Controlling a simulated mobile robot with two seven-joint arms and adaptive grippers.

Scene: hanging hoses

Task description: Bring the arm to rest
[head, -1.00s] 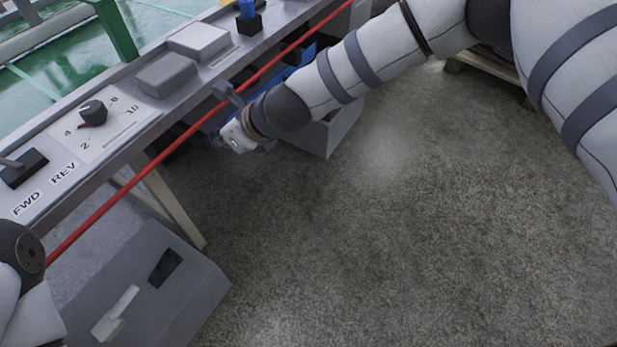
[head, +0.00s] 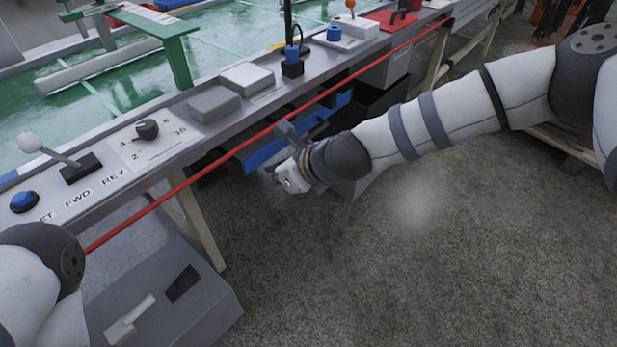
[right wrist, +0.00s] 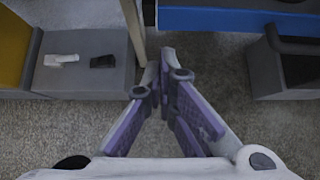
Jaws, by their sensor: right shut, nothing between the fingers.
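My right arm reaches in from the right in the head view. Its gripper (head: 287,174) is beside the front edge of the workbench (head: 225,133), near the red cord (head: 212,166). In the right wrist view the gripper (right wrist: 167,62) has its fingertips together with nothing between them, above the floor. Part of my left arm (head: 45,275) shows at the lower left of the head view, but its gripper is out of view.
The bench carries a rotary dial (head: 147,129), a lever (head: 60,155) and a blue button (head: 24,201). A grey floor box with a pedal (head: 130,320) stands below. Blue drawers (head: 265,153) are under the bench. The concrete floor at right is clear.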

